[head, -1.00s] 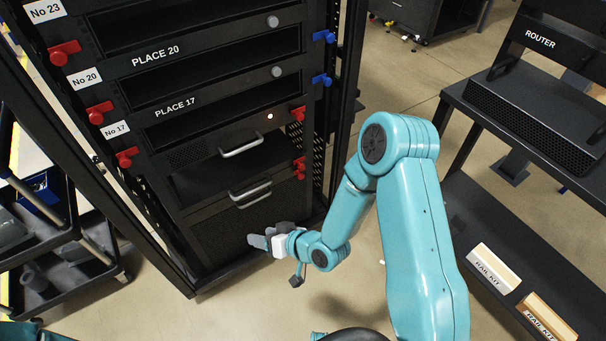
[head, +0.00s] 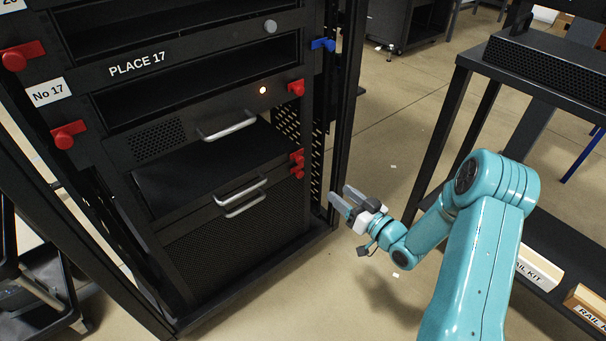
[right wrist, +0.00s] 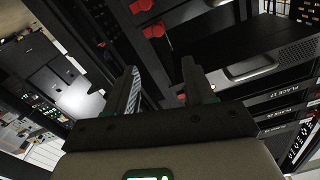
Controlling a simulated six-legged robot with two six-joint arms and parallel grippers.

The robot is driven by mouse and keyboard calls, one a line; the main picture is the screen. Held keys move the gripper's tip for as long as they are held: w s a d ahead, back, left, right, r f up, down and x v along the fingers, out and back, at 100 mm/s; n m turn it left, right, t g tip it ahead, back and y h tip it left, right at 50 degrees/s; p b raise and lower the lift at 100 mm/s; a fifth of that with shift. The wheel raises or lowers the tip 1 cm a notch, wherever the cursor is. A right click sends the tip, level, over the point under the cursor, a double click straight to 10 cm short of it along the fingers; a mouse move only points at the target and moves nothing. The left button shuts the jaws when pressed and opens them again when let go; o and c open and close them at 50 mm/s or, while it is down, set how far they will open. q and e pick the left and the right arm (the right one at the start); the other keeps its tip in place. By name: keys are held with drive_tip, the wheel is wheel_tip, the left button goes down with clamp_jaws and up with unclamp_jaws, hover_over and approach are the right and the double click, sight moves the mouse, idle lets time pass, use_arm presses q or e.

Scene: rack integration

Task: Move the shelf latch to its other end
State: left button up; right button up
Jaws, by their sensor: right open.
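The black rack (head: 318,215) carries red latches on its right post: one (head: 296,88) beside the panel with the lit lamp, and a close group (head: 297,162) lower, beside the open shelf bay. A blue latch (head: 322,44) sits higher on that post. Red latches also sit on the left post (head: 68,134). I cannot tell which one is the shelf latch. My right gripper (head: 341,197) is open and empty, right of and below the lower red group, apart from it. The right wrist view shows its spread fingers (right wrist: 160,85) and red latches (right wrist: 154,30) beyond them. My left gripper is out of view.
Silver handles (head: 228,126) stick out from the rack front. A dark table (head: 468,62) with a perforated device stands at right, with labelled kit boxes (head: 538,268) on its lower shelf. A black cart (head: 35,290) stands at lower left.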

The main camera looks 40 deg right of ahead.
sight(301, 161)
drive_tip(key=w+b, duration=0.1)
drive_tip(key=w, duration=0.9)
drive_tip(key=w+a+b, duration=0.1)
drive_tip(key=w, duration=0.5)
drive_tip(key=shift+f+b, duration=0.1)
drive_tip(key=shift+b, duration=0.2)
